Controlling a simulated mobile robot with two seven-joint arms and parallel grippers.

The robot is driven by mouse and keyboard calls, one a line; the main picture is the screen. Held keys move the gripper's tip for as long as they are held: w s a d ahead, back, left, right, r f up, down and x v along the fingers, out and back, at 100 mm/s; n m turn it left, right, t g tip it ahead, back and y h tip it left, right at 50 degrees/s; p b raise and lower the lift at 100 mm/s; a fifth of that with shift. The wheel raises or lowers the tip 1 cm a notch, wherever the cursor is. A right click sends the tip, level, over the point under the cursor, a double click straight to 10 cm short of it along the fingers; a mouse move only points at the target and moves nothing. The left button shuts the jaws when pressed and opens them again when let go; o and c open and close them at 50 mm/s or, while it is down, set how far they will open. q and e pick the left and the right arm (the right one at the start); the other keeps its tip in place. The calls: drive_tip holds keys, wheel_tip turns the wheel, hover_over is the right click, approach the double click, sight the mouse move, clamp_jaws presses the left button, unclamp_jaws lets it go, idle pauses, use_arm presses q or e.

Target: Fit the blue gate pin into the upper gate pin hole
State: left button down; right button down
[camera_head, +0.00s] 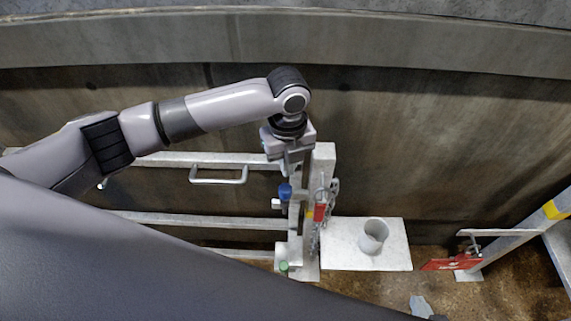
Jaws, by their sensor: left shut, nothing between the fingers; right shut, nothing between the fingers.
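The blue gate pin (285,192) stands roughly upright at the gate's upper bracket, beside the gate post. Its lower part is hidden, so I cannot tell how deep it sits in the upper gate pin hole. My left gripper (287,168) points down just above the blue pin, shut and empty, with a small gap seeming to lie between them. The hole itself is not visible. My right gripper (421,306) shows only partly at the bottom edge, shut, well away from the gate.
The pale gate (200,219) has a handle (218,180) and a green pin (283,267) low down. A red tag and chain (320,211) hang on the post. A white shelf (340,257) bears a cup (373,236). A red plate (450,264) is at the right.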

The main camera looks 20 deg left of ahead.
sight(285, 188)
use_arm(q)
drive_tip(key=shift+a+r+m, duration=0.1)
drive_tip(key=shift+a+m, duration=0.15)
drive_tip(key=shift+m, duration=1.15)
wheel_tip(285, 188, down, 5)
drive_tip(key=b, duration=0.6)
drive_tip(key=shift+b, duration=0.3)
drive_tip(key=shift+f+b, duration=0.45)
drive_tip(key=shift+b, duration=0.1)
drive_tip(key=shift+f, duration=0.3)
drive_tip(key=shift+r, duration=0.1)
